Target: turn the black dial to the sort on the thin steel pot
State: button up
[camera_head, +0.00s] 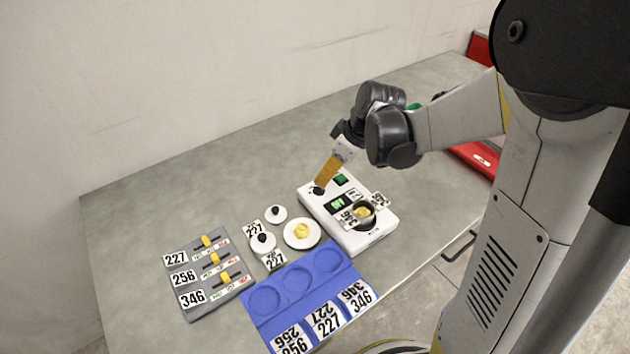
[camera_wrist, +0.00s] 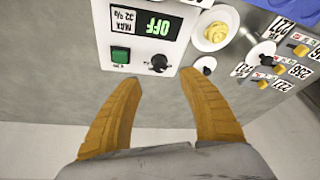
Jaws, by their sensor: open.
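The black dial (camera_head: 317,190) sits on the corner of a white checkweigher box (camera_head: 375,238). In the wrist view the dial (camera_wrist: 158,63) lies just beyond and between my fingertips, beside a green button (camera_wrist: 120,54). My gripper (camera_wrist: 158,80) is open and empty, pointing down at the dial; it also shows in the head view (camera_head: 322,181). No contact with the dial is visible. The display (camera_wrist: 150,25) reads OFF, upside down. A small steel pot (camera_head: 364,221) with yellow contents stands on the box, with number tags beside it; their digits are hard to read.
Left of the box are a white saucer (camera_head: 288,243) with a yellow piece and two black-knobbed white lids (camera_head: 263,247). A blue tray (camera_head: 325,285) with round recesses lies in front. A grey slider board (camera_head: 205,312) labelled 227, 256, 346 is far left.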

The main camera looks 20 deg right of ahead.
aim_at(319, 188)
jog(key=b+x, duration=0.2)
jog(key=x, duration=0.6)
jog(key=shift+b, duration=0.3)
grip_shut()
